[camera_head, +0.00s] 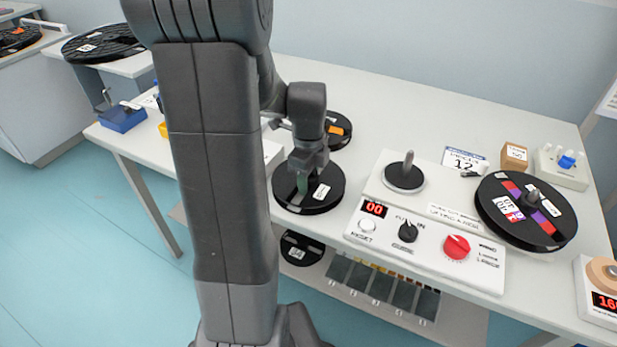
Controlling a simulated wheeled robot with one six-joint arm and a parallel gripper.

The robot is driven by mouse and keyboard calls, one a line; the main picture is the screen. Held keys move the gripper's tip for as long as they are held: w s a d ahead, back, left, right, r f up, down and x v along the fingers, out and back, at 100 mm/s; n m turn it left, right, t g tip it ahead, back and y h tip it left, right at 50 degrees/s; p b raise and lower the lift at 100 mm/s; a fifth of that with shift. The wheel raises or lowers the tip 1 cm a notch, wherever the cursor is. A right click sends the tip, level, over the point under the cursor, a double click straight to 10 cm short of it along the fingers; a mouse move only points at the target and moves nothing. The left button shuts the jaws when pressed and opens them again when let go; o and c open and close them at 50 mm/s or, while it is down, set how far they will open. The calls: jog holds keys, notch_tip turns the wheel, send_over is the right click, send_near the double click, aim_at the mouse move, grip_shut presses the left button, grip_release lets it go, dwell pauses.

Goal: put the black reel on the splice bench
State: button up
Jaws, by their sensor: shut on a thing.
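My gripper (304,178) reaches down and is shut on a black reel (323,203) with a small white label. The fingers are at the reel's middle, partly hidden by the wrist. The reel lies flat at the front of a long white table (405,103); I cannot tell whether it touches the top or is held just above it. No sign names the splice bench, so I cannot tell which table it is.
Right of the reel stands a rewinder with a bare spindle (405,175), a control panel (378,238) and a striped black reel (548,222). An orange-labelled reel (340,140) lies behind. Another reel (300,256) is below the table. The table's back middle is clear.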

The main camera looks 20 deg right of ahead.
jog(key=shift+f, duration=0.15)
jog(key=o, duration=1.2)
jog(key=shift+o, duration=0.2)
notch_tip(320, 180, up, 12)
jog(key=p, duration=0.1)
jog(key=shift+r+p, duration=0.2)
jog(key=shift+p, duration=0.1)
